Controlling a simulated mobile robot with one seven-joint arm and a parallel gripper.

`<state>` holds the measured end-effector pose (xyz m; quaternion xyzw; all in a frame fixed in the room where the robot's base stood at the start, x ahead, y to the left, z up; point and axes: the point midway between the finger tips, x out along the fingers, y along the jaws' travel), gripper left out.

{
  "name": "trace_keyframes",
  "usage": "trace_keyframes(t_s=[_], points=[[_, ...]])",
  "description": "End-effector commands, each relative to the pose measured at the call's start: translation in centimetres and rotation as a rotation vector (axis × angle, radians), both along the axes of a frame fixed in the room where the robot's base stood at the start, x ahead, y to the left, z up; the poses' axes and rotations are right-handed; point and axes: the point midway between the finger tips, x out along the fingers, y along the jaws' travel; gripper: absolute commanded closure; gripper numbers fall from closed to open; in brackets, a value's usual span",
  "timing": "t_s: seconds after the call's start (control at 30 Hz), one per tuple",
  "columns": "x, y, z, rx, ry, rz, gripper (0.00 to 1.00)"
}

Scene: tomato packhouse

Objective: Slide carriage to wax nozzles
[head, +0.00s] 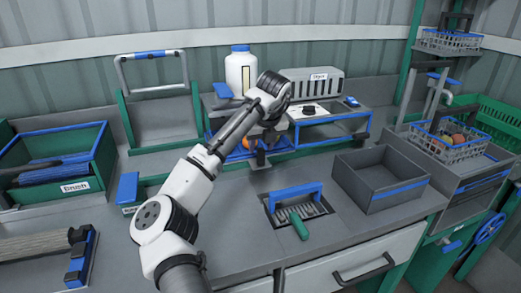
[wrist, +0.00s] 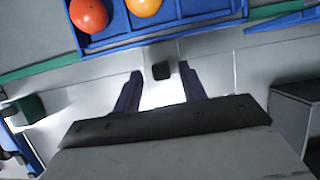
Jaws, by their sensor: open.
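The carriage seems to be a blue-edged tray (wrist: 165,30) holding a red tomato (wrist: 88,15) and an orange tomato (wrist: 143,6); the head view shows the orange tomato (head: 247,142) partly behind my arm. My gripper (head: 262,158) is open just in front of the tray. In the wrist view a small dark block (wrist: 161,71) shows between the fingers (wrist: 158,92), with gaps on both sides; I cannot tell whether it is the carriage's handle. A white bottle (head: 241,72) stands on the grey housing behind. The wax nozzles cannot be made out.
A labelled grey dryer hood (head: 318,85) stands right of the bottle. A green brush box (head: 62,165) is at left, a wire basket (head: 450,147) at right.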

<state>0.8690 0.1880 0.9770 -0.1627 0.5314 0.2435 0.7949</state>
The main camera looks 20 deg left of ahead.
Motion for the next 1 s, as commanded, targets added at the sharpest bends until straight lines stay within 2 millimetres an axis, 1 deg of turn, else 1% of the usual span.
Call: trace_keyframes(t_s=[0.1, 0.3, 0.4, 0.5, 0.7, 1.0], points=[[-0.8, -0.6, 2.6, 0.002, -0.005, 0.000, 0.58], [-2.2, -1.6, 6.8, 0.001, -0.004, -0.001, 0.58], [-2.8, -1.9, 8.4, 0.000, -0.004, -0.001, 0.58], [-3.2, -2.2, 9.6, 0.002, -0.004, 0.001, 0.58], [-3.6, -2.4, 10.5, 0.000, -0.001, 0.001, 0.58], [-3.6, -2.4, 10.5, 0.000, -0.002, 0.001, 0.58]])
